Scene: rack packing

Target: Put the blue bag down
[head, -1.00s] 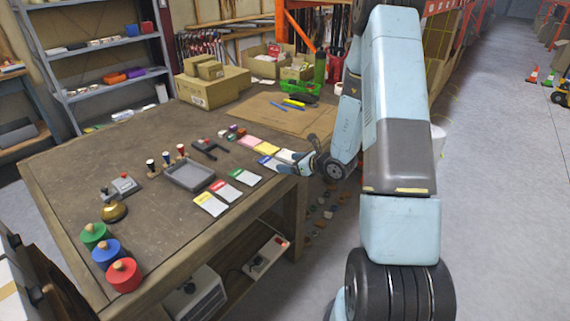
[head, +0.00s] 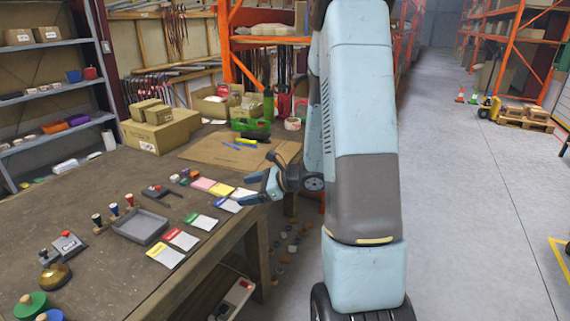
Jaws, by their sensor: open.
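A white packet with a blue label (head: 227,204), the only blue bag-like thing I can pick out, lies flat on the table near its right edge. My gripper (head: 248,188) is at that edge, just right of the packet, fingers pointing left. The fingers are spread and nothing shows between them. I cannot tell whether a fingertip touches the packet.
A grey tray (head: 140,227), stamps and cardboard boxes (head: 160,130) share the wooden table (head: 100,185). The aisle floor (head: 470,220) on the right is open.

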